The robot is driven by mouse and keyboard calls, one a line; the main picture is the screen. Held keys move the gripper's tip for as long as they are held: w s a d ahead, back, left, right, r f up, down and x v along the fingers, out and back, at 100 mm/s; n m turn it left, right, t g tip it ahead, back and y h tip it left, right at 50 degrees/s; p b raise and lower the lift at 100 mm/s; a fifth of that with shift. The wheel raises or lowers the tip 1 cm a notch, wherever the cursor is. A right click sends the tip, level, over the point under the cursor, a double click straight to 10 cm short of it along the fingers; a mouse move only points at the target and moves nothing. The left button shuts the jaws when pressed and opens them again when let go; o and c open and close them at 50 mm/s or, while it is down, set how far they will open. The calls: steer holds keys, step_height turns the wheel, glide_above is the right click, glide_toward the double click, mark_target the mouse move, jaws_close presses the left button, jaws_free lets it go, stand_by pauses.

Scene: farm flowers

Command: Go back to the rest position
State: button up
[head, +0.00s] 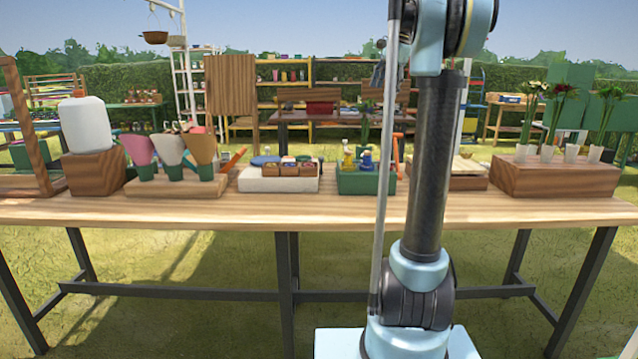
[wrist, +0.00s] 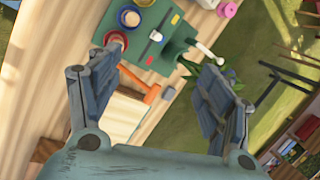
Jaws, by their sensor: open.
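My gripper (wrist: 160,95) shows in the wrist view with its two grey fingers spread wide apart. It is open, and nothing is between the fingers. The wrist view looks down past the fingers at a wooden table and a dark green mat or tray (wrist: 140,50) with small items on it. In the head view my arm rises in front of the table, right of centre. Its upper end leaves the top of the picture, and the gripper cannot be made out there.
A long wooden table (head: 330,211) spans the head view. On it stand a white container (head: 84,125), wrapped cones (head: 170,150), a white tray (head: 262,184), a green box (head: 352,184) and a wooden block (head: 556,180) with flowers. An orange-handled tool (wrist: 138,82) lies below the gripper.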

steer(key=s+a+f+n+h, duration=0.1)
steer(key=s+f+n, duration=0.6)
steer(key=s+f, duration=1.3)
steer(key=s+a+f+n+h, duration=0.1)
steer(key=s+f+n, duration=0.5)
steer(key=s+f, duration=1.5)
steer(key=shift+s+a+f+n+h, duration=0.25)
steer(key=shift+a+f+n+h, duration=0.15)
steer(key=shift+a+f, duration=0.3)
steer(key=shift+r, duration=0.1)
